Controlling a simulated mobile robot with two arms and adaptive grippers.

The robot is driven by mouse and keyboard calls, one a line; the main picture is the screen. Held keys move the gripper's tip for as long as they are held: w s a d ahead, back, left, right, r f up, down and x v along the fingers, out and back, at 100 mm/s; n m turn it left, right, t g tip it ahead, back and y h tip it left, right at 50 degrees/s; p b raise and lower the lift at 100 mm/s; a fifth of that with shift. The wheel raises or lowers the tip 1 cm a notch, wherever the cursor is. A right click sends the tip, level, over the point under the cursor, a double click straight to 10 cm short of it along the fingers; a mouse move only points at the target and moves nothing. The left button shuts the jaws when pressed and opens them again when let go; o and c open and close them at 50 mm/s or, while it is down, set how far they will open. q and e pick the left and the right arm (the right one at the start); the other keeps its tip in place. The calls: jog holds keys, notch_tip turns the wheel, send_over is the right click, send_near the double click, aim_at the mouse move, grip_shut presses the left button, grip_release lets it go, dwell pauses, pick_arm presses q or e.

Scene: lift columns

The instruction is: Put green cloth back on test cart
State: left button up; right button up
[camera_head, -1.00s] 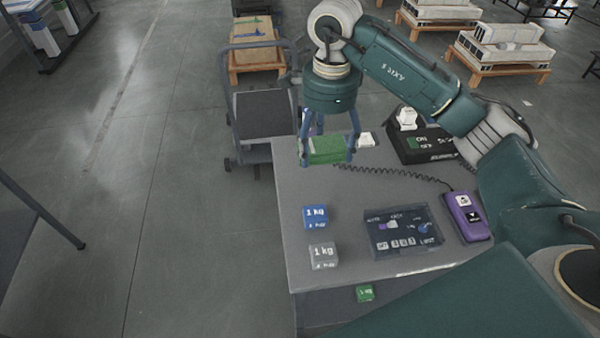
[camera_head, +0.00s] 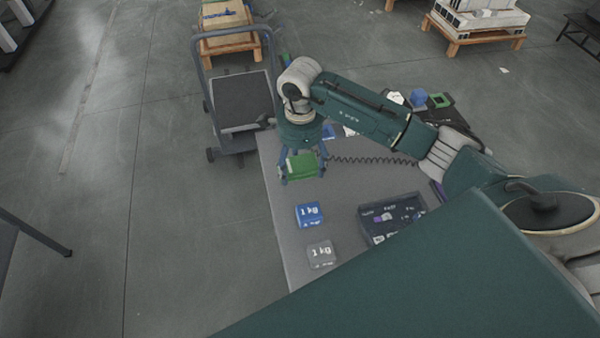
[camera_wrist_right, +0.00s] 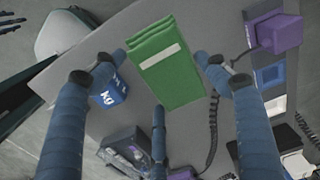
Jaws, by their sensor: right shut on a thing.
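The green folded cloth (camera_head: 301,166) is between the fingers of my right gripper (camera_head: 303,176), which is shut on it. The cloth hangs over the far left part of the grey cart top (camera_head: 280,220). In the right wrist view the cloth (camera_wrist_right: 165,62) shows as a folded stack with a pale stripe, between the fingertips (camera_wrist_right: 162,76). I cannot tell whether its underside touches the top. In the head view my left gripper is not seen; dark finger-like shapes at the wrist view's upper left edge may be it, too small to judge.
A blue 1 kg weight (camera_head: 309,215) and a grey one (camera_head: 321,254) stand on the cart top. A coiled cable (camera_head: 370,160) crosses the far side. A trolley (camera_head: 243,100) stands beyond the far left corner.

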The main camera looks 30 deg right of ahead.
aim_at(300, 186)
jog(key=shift+f, duration=0.65)
notch_tip(300, 186, down, 4)
jog(key=shift+r+p, duration=0.25)
jog(key=shift+p, duration=0.3)
jog(key=shift+f, duration=0.45)
jog(key=o, duration=0.9)
jog(key=shift+c, duration=0.2)
jog(key=shift+o, duration=1.2)
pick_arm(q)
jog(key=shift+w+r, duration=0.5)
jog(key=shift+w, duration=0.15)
